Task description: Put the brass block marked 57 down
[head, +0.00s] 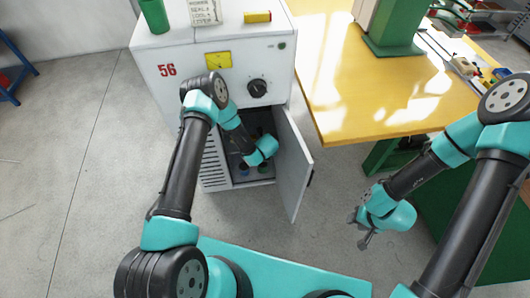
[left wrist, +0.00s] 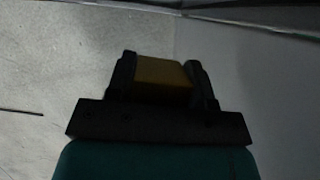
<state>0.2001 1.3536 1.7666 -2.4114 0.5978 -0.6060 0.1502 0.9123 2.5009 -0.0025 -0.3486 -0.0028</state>
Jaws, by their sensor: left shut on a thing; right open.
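The brass block (left wrist: 163,76) shows dim in the left wrist view, a yellow-brown block between two dark fingers. The marking 57 cannot be read. My left gripper (left wrist: 160,62) is shut on it. In the head view, my left arm reaches into the open lower compartment of the white cabinet (head: 150,62) marked 56. The left fingers and the block are hidden there behind the wrist. Whether the block touches any surface cannot be told. My right gripper (head: 360,230) is open and empty, over the floor right of the cabinet door.
The cabinet door (head: 293,165) stands open to the right. A green cup (head: 154,15), a sign (head: 203,12) and a yellow-red cylinder (head: 257,17) stand or lie on top. A yellow workbench (head: 370,95) is at right.

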